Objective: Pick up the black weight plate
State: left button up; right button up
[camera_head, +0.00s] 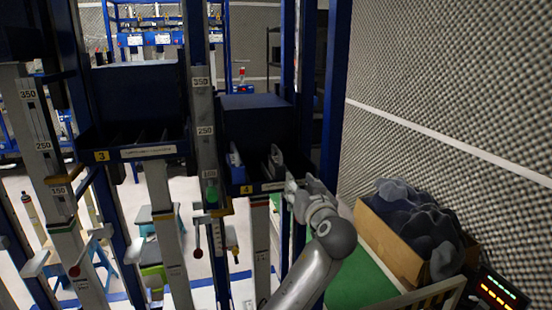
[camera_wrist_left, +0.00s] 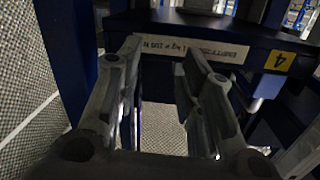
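I cannot clearly make out a black weight plate in either view. The dark tray marked 4 (camera_head: 258,187) holds a grey upright piece (camera_head: 276,160) and a bluish one (camera_head: 236,165). My left gripper (camera_head: 291,187) is at the tray's front right corner. In the left wrist view my left gripper (camera_wrist_left: 160,55) has its two fingers spread apart with nothing between them, in front of the tray's labelled front edge (camera_wrist_left: 225,50). The inside of the tray is mostly hidden there. My right gripper is not in view.
A similar dark tray marked 3 (camera_head: 140,153) is to the left, between upright scaled posts. A cardboard box (camera_head: 392,240) with grey foam pieces (camera_head: 420,220) stands by the foam wall (camera_head: 450,100).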

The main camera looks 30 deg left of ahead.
pick_arm(q)
jog(key=n+y, duration=0.1)
jog(key=n, duration=0.1)
send_near(281, 155)
jog(key=w, duration=0.2)
jog(key=p+x, duration=0.1)
jog(key=x, duration=0.1)
jog(key=p+x, duration=0.1)
jog(key=x, duration=0.3)
jog(key=shift+s+a+r+p, duration=0.15)
jog(key=shift+a+r+p, duration=0.1)
jog(key=shift+a+p, duration=0.5)
jog(key=p+x, duration=0.2)
jog(key=x, duration=0.2)
jog(key=shift+s+a+f, duration=0.1)
jog(key=shift+s+a, duration=0.05)
jog(key=shift+s, duration=0.1)
jog(key=shift+w+a+f+p, duration=0.1)
jog(key=shift+w+a+p, duration=0.1)
jog(key=shift+p, duration=0.1)
grip_shut()
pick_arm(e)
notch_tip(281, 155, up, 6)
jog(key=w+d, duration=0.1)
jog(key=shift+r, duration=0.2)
